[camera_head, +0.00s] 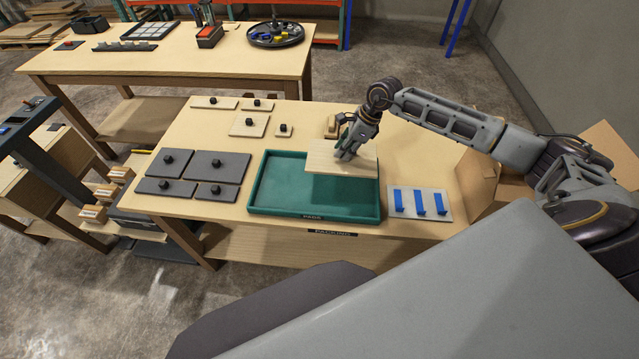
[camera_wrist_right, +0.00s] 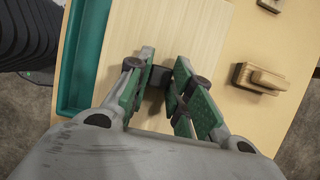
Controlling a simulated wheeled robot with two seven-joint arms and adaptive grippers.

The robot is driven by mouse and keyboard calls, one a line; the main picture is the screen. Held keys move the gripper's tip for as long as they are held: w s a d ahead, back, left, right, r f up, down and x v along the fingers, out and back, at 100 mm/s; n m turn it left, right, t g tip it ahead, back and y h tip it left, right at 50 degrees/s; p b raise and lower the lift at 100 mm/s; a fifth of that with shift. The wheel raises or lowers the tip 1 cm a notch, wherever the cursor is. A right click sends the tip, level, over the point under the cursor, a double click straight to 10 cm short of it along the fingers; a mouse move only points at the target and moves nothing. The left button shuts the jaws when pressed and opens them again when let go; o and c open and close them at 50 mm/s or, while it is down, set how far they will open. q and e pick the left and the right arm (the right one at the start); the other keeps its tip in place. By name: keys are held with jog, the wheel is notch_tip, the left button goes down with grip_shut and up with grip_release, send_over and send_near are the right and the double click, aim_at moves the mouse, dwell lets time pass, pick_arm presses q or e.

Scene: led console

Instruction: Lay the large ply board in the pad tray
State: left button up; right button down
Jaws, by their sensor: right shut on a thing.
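The large ply board (camera_head: 321,160) is pale wood and lies over the back right part of the green pad tray (camera_head: 262,207). It casts a shadow into the tray, so it appears held above the tray floor. My right gripper (camera_head: 346,152) is shut on the board's dark knob, from above. In the right wrist view the gripper (camera_wrist_right: 160,88) closes around the knob (camera_wrist_right: 159,76), with the board (camera_wrist_right: 165,35) beneath and the tray wall (camera_wrist_right: 75,70) to the left. My left gripper does not show in the head view.
Dark grey knobbed panels (camera_head: 218,167) lie left of the tray, and smaller ply boards (camera_head: 249,126) behind it. A plate with blue strips (camera_head: 419,204) lies to the right, near a cardboard box (camera_head: 478,182). A wooden block (camera_wrist_right: 259,79) sits beside the board.

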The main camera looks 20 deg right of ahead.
jog(key=shift+f+p, duration=0.6)
jog(key=shift+f, duration=2.5)
jog(key=shift+f+p, duration=0.3)
jog(key=shift+f, duration=1.6)
jog(key=shift+f, duration=0.2)
jog(key=c, duration=1.3)
grip_release()
jog(key=shift+o, duration=0.2)
jog(key=shift+r, duration=0.2)
